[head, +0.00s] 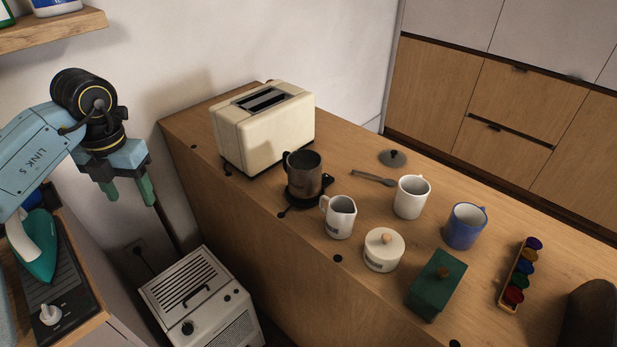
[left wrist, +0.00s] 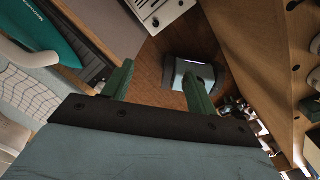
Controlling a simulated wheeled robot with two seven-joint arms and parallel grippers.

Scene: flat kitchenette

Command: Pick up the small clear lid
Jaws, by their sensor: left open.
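The small clear lid (head: 393,158) looks grey and see-through with a dark knob. It lies on the wooden counter behind the spoon, near the far edge. My left gripper (head: 130,190) is at the left of the head view, off the counter's left end and far from the lid. Its two green fingers are apart with nothing between them, as the left wrist view also shows (left wrist: 160,88). The lid cannot be made out in the left wrist view. My right gripper is not in view.
The counter (head: 285,245) holds a cream toaster (head: 264,128), a dark pot (head: 304,175), a white jug (head: 339,217), a white lidded jar (head: 383,250), a white mug (head: 411,197), a blue mug (head: 465,226), a green box (head: 437,285) and a spoon (head: 373,178). A heater (head: 200,295) stands below.

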